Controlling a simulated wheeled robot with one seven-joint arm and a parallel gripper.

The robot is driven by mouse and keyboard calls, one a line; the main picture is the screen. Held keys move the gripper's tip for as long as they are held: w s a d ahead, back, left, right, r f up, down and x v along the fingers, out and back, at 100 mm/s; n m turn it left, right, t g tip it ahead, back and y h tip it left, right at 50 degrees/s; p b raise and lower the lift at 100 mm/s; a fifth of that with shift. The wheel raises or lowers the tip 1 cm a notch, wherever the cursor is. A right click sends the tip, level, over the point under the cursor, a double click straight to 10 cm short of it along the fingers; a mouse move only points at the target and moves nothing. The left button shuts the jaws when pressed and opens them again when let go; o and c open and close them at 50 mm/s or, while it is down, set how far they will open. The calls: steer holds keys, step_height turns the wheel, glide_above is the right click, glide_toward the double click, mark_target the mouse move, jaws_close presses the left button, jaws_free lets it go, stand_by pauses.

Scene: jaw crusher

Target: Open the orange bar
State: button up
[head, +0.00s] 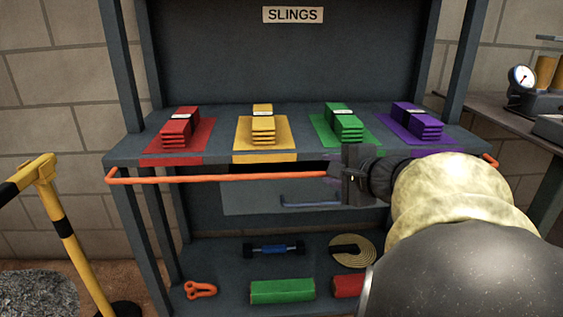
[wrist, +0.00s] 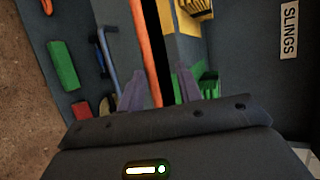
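The orange bar (head: 220,178) is a thin straight rod across the front of the sling rack, just below the shelf edge. Its left end meets the rack's left post, and a short orange end shows at the right. My gripper (head: 338,174) is at the bar right of its middle and hides part of it. In the wrist view the bar (wrist: 148,45) runs into the space between the two parted fingers of my gripper (wrist: 158,82). The fingers look open, with gaps beside the bar; whether either one touches it cannot be told.
The shelf (head: 219,145) above the bar holds red, yellow, green and purple sling stacks. The lower shelf (head: 225,278) holds an orange shackle, a green roll, a red roll and a coiled strap (head: 352,250). A yellow-black barrier (head: 62,215) stands at left, a bench (head: 500,118) at right.

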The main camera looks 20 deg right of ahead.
steer(key=p+v, duration=0.6)
steer(key=v, duration=0.6)
stand_by(0.4)
